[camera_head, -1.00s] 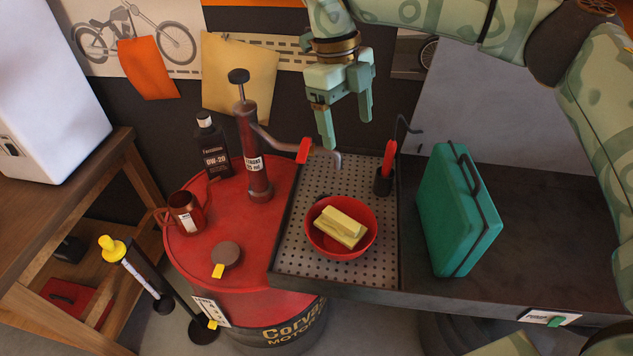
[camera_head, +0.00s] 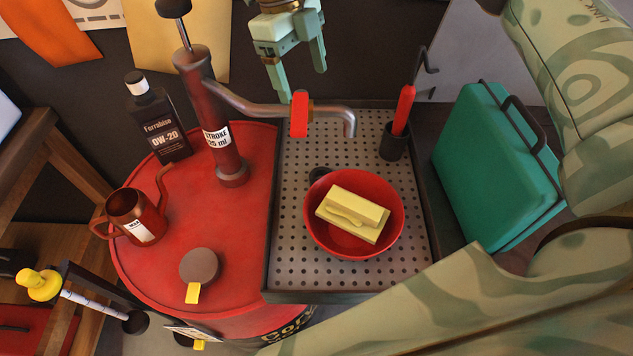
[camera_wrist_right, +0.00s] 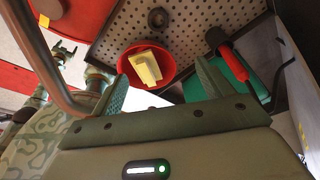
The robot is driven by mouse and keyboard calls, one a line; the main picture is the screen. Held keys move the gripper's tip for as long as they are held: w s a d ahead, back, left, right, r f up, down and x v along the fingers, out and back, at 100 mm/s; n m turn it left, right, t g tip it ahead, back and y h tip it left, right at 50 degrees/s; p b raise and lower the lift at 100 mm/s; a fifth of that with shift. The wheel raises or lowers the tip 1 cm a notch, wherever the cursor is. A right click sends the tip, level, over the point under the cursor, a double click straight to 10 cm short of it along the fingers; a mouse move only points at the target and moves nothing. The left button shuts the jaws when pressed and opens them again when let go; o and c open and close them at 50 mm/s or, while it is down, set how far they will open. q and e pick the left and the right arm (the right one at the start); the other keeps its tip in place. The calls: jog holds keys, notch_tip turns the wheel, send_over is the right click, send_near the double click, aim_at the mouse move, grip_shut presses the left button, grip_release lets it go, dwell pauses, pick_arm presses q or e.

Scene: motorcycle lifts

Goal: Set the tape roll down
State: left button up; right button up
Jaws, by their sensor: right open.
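A small black round thing, likely the tape roll (camera_head: 320,174), lies on the perforated tray (camera_head: 290,240) just behind the red bowl (camera_head: 312,215), which hides part of it. It also shows in the right wrist view (camera_wrist_right: 158,17). My right gripper (camera_head: 302,84) is open and empty, up behind the tray near the pump's spout. In the wrist view its fingers (camera_wrist_right: 162,84) stand apart with nothing between them. What looks like my left gripper (camera_wrist_right: 64,50) shows small at the wrist view's left. It is out of the head view.
The bowl holds a yellow block (camera_head: 352,213). A pump (camera_head: 210,115) reaches its spout over the tray. A red-handled tool (camera_head: 404,110) stands in a holder at the back right. A teal case (camera_head: 495,165) stands right. An oil bottle (camera_head: 158,125) and copper can (camera_head: 135,218) stand on the red drum (camera_head: 225,265).

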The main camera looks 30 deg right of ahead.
jog(key=b, duration=0.7)
send_near(321, 176)
jog(key=f, duration=0.1)
jog(key=f+b, duration=0.1)
jog(key=f, duration=0.1)
jog(key=shift+d+f+g, duration=0.2)
jog(key=shift+d+g, duration=0.05)
jog(key=shift+g, duration=0.05)
jog(key=b+x, duration=0.1)
jog(key=x, duration=0.4)
jog(key=shift+s+d+f, duration=0.1)
jog(key=shift+s+f, duration=0.1)
jog(key=shift+s, duration=0.05)
jog(key=c, duration=1.1)
